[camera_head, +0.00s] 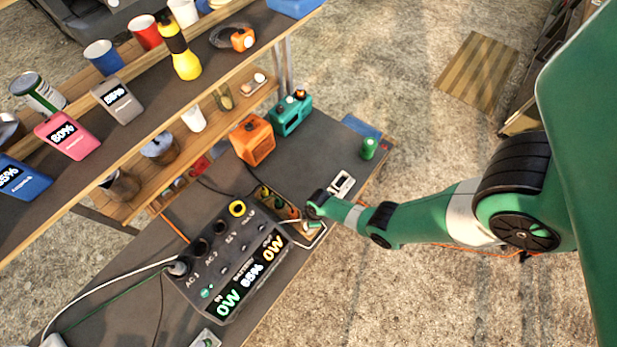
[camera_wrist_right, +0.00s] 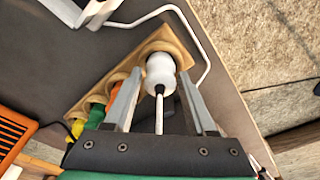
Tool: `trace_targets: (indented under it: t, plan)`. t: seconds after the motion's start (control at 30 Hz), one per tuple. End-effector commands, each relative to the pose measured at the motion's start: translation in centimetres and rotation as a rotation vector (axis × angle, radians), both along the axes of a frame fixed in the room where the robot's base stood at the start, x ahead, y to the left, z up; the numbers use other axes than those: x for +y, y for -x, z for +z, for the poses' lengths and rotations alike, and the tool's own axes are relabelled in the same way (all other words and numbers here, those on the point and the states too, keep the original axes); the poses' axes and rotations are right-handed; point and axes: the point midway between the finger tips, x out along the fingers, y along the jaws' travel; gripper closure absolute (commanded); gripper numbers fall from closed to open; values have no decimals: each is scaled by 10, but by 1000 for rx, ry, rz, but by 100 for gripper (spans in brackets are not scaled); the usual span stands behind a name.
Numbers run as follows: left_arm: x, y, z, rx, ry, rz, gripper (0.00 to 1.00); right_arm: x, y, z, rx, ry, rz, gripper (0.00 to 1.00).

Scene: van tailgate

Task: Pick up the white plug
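A white plug (camera_wrist_right: 160,73) stands in the end hole of a wooden rack (camera_wrist_right: 160,45) in the right wrist view. A thin pale rod or cord runs from its dark end toward the camera. My right gripper (camera_wrist_right: 160,82) is open, with one finger on each side of the plug and small gaps showing. In the head view my right gripper (camera_head: 309,224) is over the near end of the rack, and the plug is mostly hidden there. My left gripper is not in view.
The rack also holds orange, green and yellow pieces. Beside it sits a grey power station (camera_head: 228,258) with a plug (camera_head: 178,268) in its AC 1 socket. A white cable (camera_wrist_right: 207,55) bends around the rack. An orange box (camera_head: 252,140) stands behind.

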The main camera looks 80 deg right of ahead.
Motion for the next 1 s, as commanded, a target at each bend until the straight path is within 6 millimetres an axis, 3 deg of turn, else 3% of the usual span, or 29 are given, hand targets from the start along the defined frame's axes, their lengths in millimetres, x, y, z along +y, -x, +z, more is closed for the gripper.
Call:
trace_targets:
  t: [0.03, 0.3, 0.67, 0.87, 1.0]
  plan:
    - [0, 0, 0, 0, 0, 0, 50, 0, 0, 0, 0, 0, 0, 55]
    - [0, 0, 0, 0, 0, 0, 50, 0, 0, 0, 0, 0, 0, 100]
    - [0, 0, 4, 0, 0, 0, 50, 0, 0, 5, 0, 0, 0, 100]
    - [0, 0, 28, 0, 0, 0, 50, 0, 0, 36, -2, 2, 0, 100]
    - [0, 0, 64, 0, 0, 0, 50, 22, 5, 70, 1, 0, 8, 100]
